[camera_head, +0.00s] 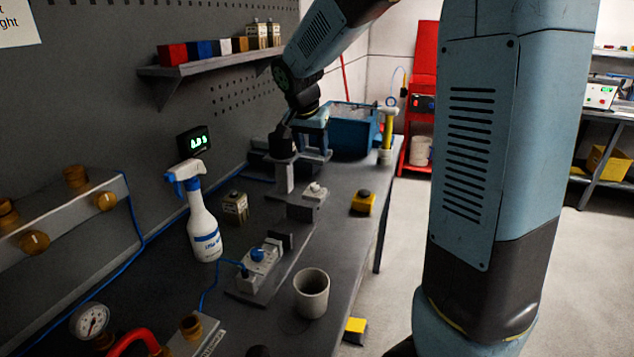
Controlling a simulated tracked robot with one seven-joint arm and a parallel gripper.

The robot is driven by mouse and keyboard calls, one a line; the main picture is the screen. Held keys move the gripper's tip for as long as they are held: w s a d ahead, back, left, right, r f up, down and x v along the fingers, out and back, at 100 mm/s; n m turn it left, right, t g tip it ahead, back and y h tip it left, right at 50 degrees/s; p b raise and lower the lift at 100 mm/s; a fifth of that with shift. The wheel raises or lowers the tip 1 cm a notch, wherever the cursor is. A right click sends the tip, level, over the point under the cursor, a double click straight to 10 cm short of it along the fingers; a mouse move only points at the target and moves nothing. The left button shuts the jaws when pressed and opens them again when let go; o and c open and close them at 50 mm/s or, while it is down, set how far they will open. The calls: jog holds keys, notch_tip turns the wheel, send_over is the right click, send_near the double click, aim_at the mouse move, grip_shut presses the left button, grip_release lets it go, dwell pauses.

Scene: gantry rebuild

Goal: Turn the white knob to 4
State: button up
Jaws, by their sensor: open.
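The white knob (316,188) sits on top of a small grey box (306,209) in the middle of the bench. Its scale marks and pointer are too small to read. My gripper (306,156) is open and points down over the bench, a little behind the knob in the picture. It appears apart from the knob, and nothing shows between its fingers. A blue knob (257,255) on a white box (260,270) stands nearer the camera.
On the bench (345,240) are a spray bottle (205,225), a grey cup (311,293), a yellow box with a black button (363,203), a small labelled block (235,207) and a blue bin (353,135). A green-lit display (194,141) hangs on the wall. My arm blocks the right side.

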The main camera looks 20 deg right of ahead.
jog(key=w+a+f, duration=0.1)
jog(key=w+f, duration=0.1)
jog(key=w, duration=0.1)
send_near(314, 185)
jog(key=shift+m, duration=0.4)
jog(key=x, duration=0.8)
jog(key=shift+w+d+f, duration=0.1)
jog(key=shift+w+f, duration=0.1)
jog(key=shift+f, duration=0.05)
jog(key=shift+c, duration=0.2)
